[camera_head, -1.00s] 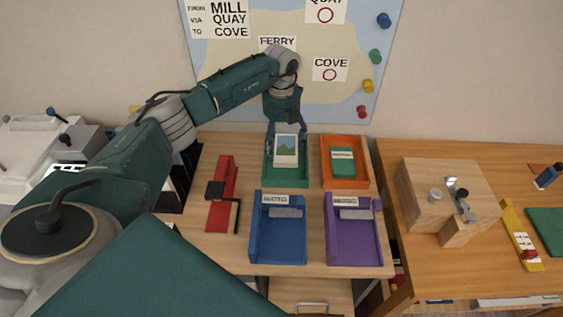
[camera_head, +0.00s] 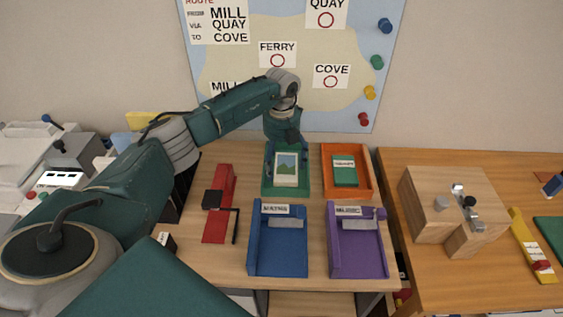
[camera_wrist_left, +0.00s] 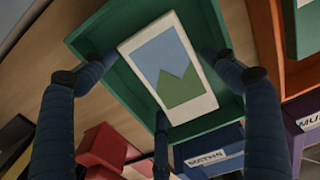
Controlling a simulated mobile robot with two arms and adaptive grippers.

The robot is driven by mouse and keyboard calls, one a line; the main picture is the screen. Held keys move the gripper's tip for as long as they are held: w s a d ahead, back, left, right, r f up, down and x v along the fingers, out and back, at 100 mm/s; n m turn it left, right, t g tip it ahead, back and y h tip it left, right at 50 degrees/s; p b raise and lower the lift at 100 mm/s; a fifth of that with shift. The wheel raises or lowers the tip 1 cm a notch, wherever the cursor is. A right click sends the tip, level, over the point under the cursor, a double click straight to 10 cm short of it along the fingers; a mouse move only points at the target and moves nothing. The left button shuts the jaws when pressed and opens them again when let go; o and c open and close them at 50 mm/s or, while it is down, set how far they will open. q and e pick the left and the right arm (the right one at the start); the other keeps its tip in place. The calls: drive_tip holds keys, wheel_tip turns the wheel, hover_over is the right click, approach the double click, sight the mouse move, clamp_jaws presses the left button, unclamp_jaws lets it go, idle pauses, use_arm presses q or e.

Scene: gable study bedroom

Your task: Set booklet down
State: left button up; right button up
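The booklet (camera_head: 287,169) is a white-edged card with a picture of green mountains under a blue sky. It lies in the green tray (camera_head: 301,190), picture up, and shows large in the left wrist view (camera_wrist_left: 172,68). My left gripper (camera_head: 287,160) is over this tray, its dark fingers spread on either side of the booklet. In the left wrist view, the fingertips (camera_wrist_left: 160,58) are close to the booklet's edges with slight gaps, and one finger is near its lower left edge. My right gripper is not in view.
An orange tray (camera_head: 367,184) with a green booklet (camera_head: 345,170) is to the right. Blue (camera_head: 279,262) and purple (camera_head: 356,264) trays stand in front. A red stapler-like object (camera_head: 219,205) is at left. A wooden block (camera_head: 453,205) occupies the right table.

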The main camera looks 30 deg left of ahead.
sight(282, 165)
use_arm(q)
wheel_tip(282, 165, up, 12)
drive_tip(key=shift+r+b, duration=0.2)
drive_tip(key=shift+b, duration=0.25)
idle(0.5)
